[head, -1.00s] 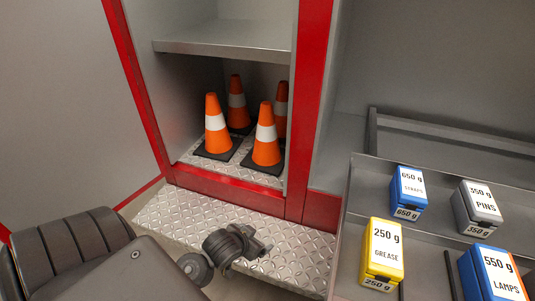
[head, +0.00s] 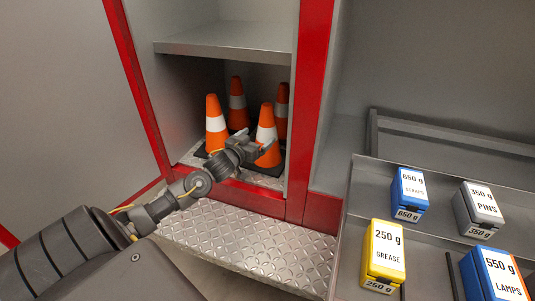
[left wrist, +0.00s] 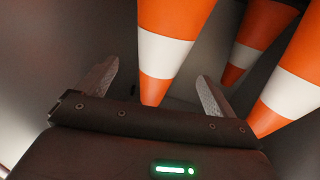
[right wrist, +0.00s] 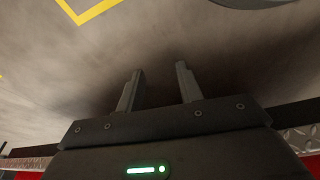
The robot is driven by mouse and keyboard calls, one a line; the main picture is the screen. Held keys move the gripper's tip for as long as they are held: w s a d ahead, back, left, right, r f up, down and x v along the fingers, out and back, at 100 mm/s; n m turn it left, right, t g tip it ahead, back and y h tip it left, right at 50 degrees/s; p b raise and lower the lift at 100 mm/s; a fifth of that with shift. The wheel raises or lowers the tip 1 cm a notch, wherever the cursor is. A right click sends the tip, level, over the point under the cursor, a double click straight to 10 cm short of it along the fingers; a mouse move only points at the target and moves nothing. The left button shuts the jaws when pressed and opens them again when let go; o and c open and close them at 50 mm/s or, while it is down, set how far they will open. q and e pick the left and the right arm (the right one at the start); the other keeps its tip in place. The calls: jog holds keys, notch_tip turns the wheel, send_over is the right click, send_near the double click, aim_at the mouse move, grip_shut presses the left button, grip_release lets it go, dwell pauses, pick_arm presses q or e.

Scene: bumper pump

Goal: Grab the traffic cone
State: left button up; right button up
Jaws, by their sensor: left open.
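Several orange traffic cones with white bands and dark bases stand in the lower compartment of a red-framed locker. In the head view my left gripper (head: 258,147) is at the front right cone (head: 266,118) and covers part of it. The front left cone (head: 216,124) stands beside it, with two more behind. In the left wrist view, which is upside down, the front right cone (left wrist: 165,52) shows beyond and between the open, empty fingers (left wrist: 156,90). Contact is not visible. My right gripper (right wrist: 158,88) is open and empty above a grey floor, outside the head view.
A grey shelf (head: 225,38) lies above the cones. The red frame post (head: 312,110) stands close on their right. A tread-plate step (head: 250,240) is in front. At right, a rack holds labelled boxes, such as the yellow grease box (head: 383,250).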

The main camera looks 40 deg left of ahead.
aim_at(267, 129)
pick_arm(q)
jog(key=shift+w+a+f, duration=0.1)
jog(key=shift+w+a, duration=0.05)
jog(key=shift+w, duration=0.55)
jog(key=shift+w+a, duration=0.1)
jog(key=shift+w, duration=0.55)
jog(key=w, duration=0.4)
jog(key=shift+w+a+f+b, duration=0.2)
jog(key=shift+a+b, duration=0.15)
jog(key=shift+b, duration=0.05)
jog(key=shift+w, duration=0.2)
pick_arm(e)
notch_tip(267, 129, up, 2)
jog(key=shift+r, duration=0.1)
pick_arm(q)
jog(key=c, duration=2)
jog(key=shift+o, duration=0.2)
jog(key=shift+r, duration=0.1)
